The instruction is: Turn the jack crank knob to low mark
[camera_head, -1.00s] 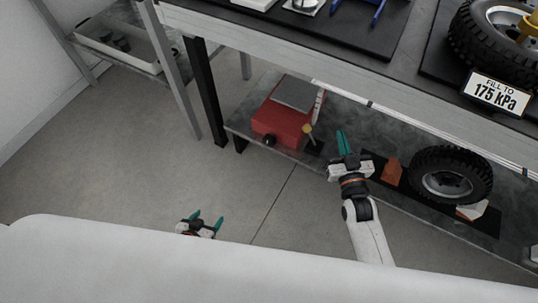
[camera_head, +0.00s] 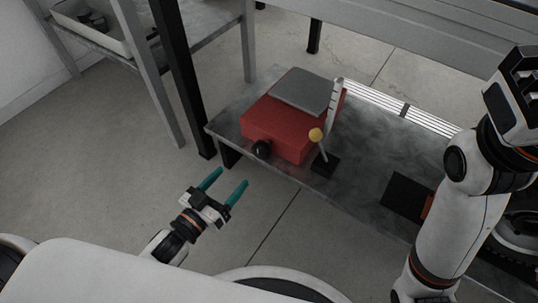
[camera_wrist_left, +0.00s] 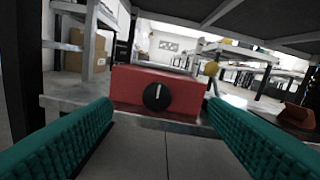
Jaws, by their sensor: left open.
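The red jack (camera_head: 278,128) stands on the low grey shelf, with a grey plate on top. Its round black crank knob (camera_head: 261,149) sticks out of the front face. In the left wrist view the knob (camera_wrist_left: 157,96) is face on, with a white line pointing up. A white upright scale (camera_head: 335,105) with ticks stands at the jack's right side. My left gripper (camera_head: 224,183) is open and empty, in front of the jack and apart from the knob, its teal fingers toward the shelf. My right gripper's body (camera_head: 516,92) is raised at the right; its fingers are not visible.
A yellow ball on a rod (camera_head: 316,135) rises from a black base right of the jack. A black mat (camera_head: 404,195) and a partly hidden tyre (camera_head: 520,240) lie further right. A dark table leg (camera_head: 182,75) stands left of the shelf. The floor before the shelf is clear.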

